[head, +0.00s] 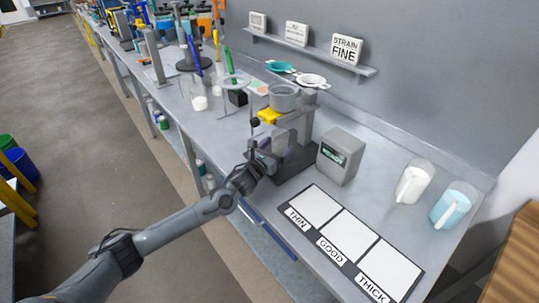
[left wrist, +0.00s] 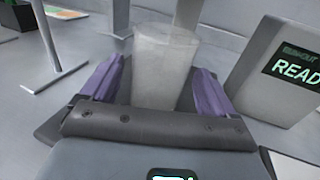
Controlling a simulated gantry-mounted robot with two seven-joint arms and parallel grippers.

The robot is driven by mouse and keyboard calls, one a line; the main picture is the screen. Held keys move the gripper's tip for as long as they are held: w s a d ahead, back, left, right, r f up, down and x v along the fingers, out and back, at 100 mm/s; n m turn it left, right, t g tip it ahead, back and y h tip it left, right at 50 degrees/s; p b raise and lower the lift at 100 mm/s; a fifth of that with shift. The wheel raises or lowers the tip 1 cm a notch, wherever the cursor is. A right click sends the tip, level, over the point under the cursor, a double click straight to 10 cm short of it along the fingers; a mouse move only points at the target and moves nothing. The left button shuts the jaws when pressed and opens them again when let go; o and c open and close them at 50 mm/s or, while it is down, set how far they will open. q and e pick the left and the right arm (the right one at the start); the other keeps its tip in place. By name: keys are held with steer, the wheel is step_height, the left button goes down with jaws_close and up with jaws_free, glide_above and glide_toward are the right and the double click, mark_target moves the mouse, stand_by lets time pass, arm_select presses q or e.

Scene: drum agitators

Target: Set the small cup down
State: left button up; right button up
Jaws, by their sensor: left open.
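The small cup (left wrist: 163,60) is translucent and pale, and it stands upright in the left wrist view. My left gripper (left wrist: 160,72) is open, with one purple finger on each side of the cup. A gap shows between the cup and the fingers. In the head view my left gripper (head: 267,158) is at the dark base (head: 297,160) of a stand, below a yellow part (head: 268,115) and a grey round vessel (head: 284,97). The cup's bottom is hidden behind the gripper body. My right gripper is not in view.
A grey box with a green display (head: 340,155) stands close to the right of the stand. A mat (head: 337,235) marked THIN, GOOD and THICK lies in front. Two jugs, one white (head: 413,182) and one blue (head: 453,205), stand at the right. A wall shelf (head: 310,52) holds signs.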

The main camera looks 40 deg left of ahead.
arm_select(q)
steer(key=s, duration=0.4)
steer(key=s+d+p, duration=0.1)
steer(key=s, duration=0.7)
steer(key=shift+d+p, duration=0.3)
steer(key=shift+p, duration=0.05)
